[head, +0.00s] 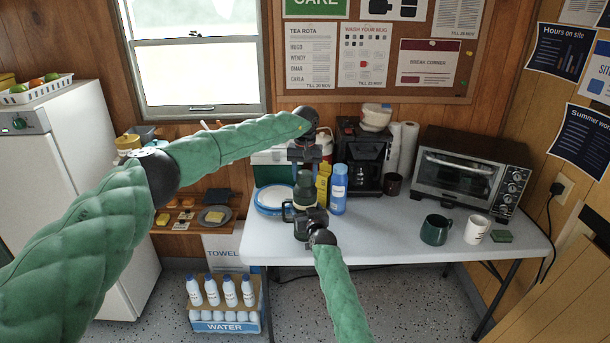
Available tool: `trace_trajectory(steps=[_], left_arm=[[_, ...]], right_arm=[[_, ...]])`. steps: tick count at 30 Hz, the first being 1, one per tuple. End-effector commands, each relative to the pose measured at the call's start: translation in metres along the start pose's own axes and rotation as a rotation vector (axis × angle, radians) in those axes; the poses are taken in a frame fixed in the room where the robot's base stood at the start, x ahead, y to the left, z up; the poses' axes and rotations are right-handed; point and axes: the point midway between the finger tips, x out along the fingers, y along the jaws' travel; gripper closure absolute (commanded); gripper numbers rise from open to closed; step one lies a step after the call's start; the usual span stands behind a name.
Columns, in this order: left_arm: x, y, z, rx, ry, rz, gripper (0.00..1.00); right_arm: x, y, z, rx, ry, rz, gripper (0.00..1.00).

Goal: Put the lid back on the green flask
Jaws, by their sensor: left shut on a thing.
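The green flask (305,193) stands on the white table left of the middle, with a dark handle-like loop at its left side. My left gripper (305,166) points down right above the flask and is shut on a small dark piece at the flask's top, which looks like the lid (304,177). I cannot tell whether the lid touches the flask's neck. My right gripper (308,217) reaches in from the front at the flask's lower part and hides it. Its fingers are too dark to tell whether they are closed on the flask.
A blue-and-white bottle (338,190) and a yellow container (323,184) stand close right of the flask. Blue-rimmed plates (270,199) lie left. A coffee maker (361,158) stands behind. A dark green mug (435,230) and white mug (477,230) stand right; the table's middle front is clear.

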Motion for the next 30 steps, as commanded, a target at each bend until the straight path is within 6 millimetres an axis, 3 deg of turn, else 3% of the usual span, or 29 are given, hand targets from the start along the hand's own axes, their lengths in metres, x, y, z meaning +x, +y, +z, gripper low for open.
trace_trajectory(steps=[9, 21, 22, 25, 30], left_arm=[[-0.0014, -0.0032, -0.0019, 0.355, 0.004, -0.003, 0.73], [-0.0013, -0.0029, -0.0019, 0.406, 0.004, -0.003, 0.73], [-0.0013, -0.0029, -0.0019, 0.406, 0.004, -0.003, 0.49], [-0.0012, -0.0025, -0.0016, 0.406, 0.003, -0.002, 0.30], [-0.0005, -0.0013, -0.0010, 0.407, 0.002, -0.002, 0.30]], right_arm=[[-0.0007, 0.0000, 0.0008, -0.001, 0.000, 0.000, 0.91], [-0.0008, -0.0001, 0.0011, -0.001, 0.000, 0.000, 0.91], [-0.0008, -0.0002, 0.0011, -0.001, 0.000, 0.000, 0.91], [-0.0007, -0.0001, 0.0011, -0.001, -0.001, 0.000, 0.91], [-0.0005, -0.0002, 0.0011, -0.001, -0.001, 0.000, 0.91]])
